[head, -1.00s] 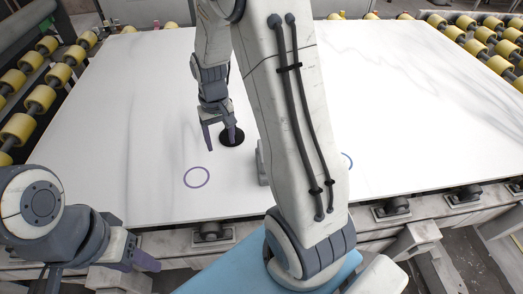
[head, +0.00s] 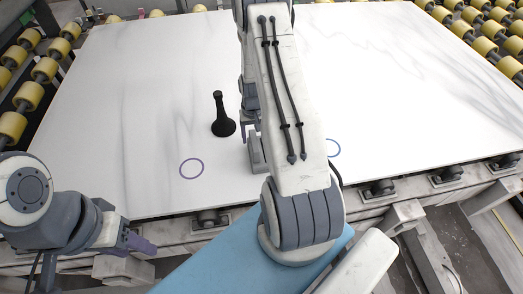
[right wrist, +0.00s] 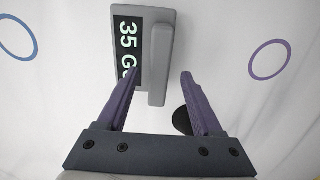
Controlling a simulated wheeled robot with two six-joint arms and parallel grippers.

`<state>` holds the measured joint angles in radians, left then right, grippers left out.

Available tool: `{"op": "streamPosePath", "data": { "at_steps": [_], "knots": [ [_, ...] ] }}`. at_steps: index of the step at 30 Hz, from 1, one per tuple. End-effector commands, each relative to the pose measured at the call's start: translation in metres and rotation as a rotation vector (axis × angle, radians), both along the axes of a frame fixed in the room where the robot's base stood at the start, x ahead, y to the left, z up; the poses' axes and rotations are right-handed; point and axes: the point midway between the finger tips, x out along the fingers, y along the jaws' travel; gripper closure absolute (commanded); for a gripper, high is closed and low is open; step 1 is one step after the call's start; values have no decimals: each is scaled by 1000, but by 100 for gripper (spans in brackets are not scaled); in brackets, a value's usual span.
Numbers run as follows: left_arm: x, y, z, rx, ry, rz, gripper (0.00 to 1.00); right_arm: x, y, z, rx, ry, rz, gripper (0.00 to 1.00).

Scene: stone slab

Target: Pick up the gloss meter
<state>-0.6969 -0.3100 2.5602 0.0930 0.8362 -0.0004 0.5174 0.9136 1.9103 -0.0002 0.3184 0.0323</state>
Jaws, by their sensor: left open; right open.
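The gloss meter (right wrist: 158,75) is a grey block with a raised bar and a dark display reading "35 G" in the right wrist view. In the head view the gloss meter (head: 256,158) stands on the slab, partly hidden by my right arm. My right gripper (right wrist: 161,62) is open, its purple fingers pointing at the meter, with the raised bar between the finger lines. In the head view the right gripper (head: 247,128) is mostly hidden behind the arm. My left gripper (head: 142,243) is open and empty off the slab's front left edge.
A black object (head: 222,118) with an upright handle stands left of the meter. Yellow rollers flank the slab. The slab's left part is clear.

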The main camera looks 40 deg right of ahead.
Motion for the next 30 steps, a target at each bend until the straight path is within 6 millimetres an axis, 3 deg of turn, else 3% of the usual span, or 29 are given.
{"op": "streamPosePath", "data": {
  "at_steps": [1,6,15,16,21,30],
  "knots": [
    [0,0,10,0,0,-1,50,-2,0,-3,2,3,0,32],
    [0,0,15,0,0,-2,50,-2,0,-24,1,2,0,32],
    [0,0,15,0,0,-3,50,-1,0,-30,-1,-1,0,32],
    [0,0,15,0,0,-3,50,-1,0,-30,-1,-1,0,36],
    [0,0,15,0,0,-3,50,-1,0,-30,-1,-1,0,100],
    [0,0,15,0,0,-2,50,-1,0,-30,-1,-1,0,100]
  ]
}}
